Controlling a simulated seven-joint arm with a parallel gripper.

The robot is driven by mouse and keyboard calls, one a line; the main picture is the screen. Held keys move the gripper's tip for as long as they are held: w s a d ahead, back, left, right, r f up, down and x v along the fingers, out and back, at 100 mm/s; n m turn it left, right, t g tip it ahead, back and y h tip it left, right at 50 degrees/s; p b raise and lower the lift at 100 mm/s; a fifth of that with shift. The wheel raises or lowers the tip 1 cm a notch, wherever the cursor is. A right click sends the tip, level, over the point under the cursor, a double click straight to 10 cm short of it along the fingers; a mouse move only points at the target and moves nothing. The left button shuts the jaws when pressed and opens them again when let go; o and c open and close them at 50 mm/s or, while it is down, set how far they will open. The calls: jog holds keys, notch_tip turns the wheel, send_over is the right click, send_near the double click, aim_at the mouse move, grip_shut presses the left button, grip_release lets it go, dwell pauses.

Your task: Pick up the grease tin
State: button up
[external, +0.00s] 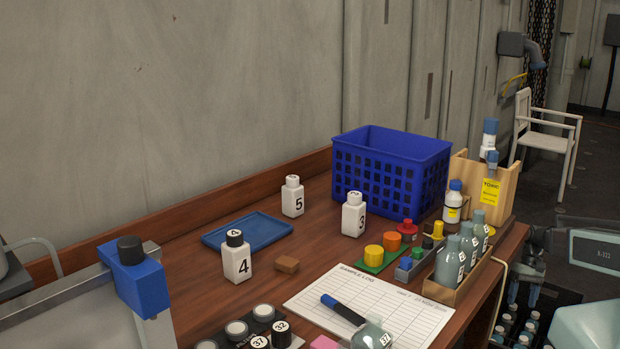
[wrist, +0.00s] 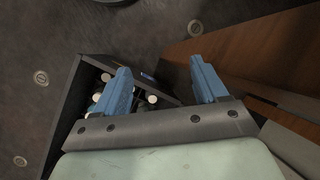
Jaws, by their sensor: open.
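I cannot make out a thing that is clearly a grease tin in either view. Round dark-rimmed pieces with pale tops (external: 236,329) stand at the front edge of the external view, but I cannot tell what they are. My gripper (wrist: 160,66) is open and empty in the wrist view, its two blue fingers apart. In the external view my gripper (external: 522,293) is at the lower right, pointing down beyond the table's right end. It is above a dark crate of bottles (wrist: 76,125), away from the things on the table.
The wooden table (external: 320,258) holds a blue basket (external: 376,172), a blue tray (external: 247,231), numbered white bottles (external: 237,259), a log sheet (external: 400,306), coloured pieces on a green plate (external: 370,262) and a wooden bottle rack (external: 440,292). The table's side is right of my fingers in the wrist view.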

jog(key=w+a+r+n+t+y, duration=0.25)
jog(key=w+a+r+n, duration=0.45)
jog(key=w+r, duration=0.75)
jog(key=w+a+r+n+t+y, duration=0.1)
jog(key=w+a+r+n+t, duration=0.45)
jog(key=w+r, duration=0.85)
jog(key=w+a+r+n+t+y, duration=0.1)
jog(key=a+r+n, duration=0.45)
jog(key=r, duration=0.65)
jog(key=w+a+r+n+y, duration=0.15)
jog(key=a+r+n, duration=0.35)
jog(key=r, duration=0.8)
jog(key=w+a+r+n+t+y, duration=0.1)
jog(key=a+r+n, duration=0.3)
jog(key=a+r, duration=0.55)
jog(key=s+a+r, duration=0.5)
jog(key=s, duration=0.1)
jog(key=s+a+f+m+g+h, duration=0.3)
jog(key=s+a+f, duration=0.6)
jog(key=s+f, duration=0.3)
jog(key=m+g+h, duration=0.3)
jog(key=m+h, duration=0.4)
jog(key=m, duration=0.3)
send_over(411, 221)
notch_tip(411, 221, down, 13)
jog(key=shift+f, duration=6.7)
